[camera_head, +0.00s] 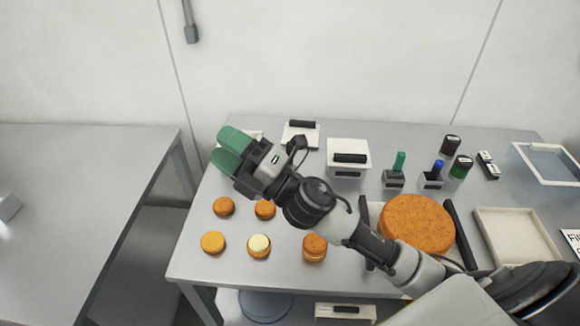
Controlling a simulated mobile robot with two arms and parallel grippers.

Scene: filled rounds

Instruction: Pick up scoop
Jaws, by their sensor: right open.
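No scoop can be told for certain. A green-handled tool (399,162) and a blue-handled tool (437,169) stand upright in small grey holders right of the table's middle, and either's lower end is hidden. My right arm reaches in from the lower right across the table. My right gripper (229,151), with green fingers, is open above the table's left back part, well left of both tools. Whether anything is between its fingers cannot be made out. It partly hides a white item (255,134) behind it. My left gripper is out of view.
Several small orange-brown rounds (213,242) lie at the front left of the grey table. A large round cake (416,221) is beside my forearm. White lidded boxes (348,151), dark jars (451,145) and a white tray (516,236) stand around. Another table (80,210) is at left.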

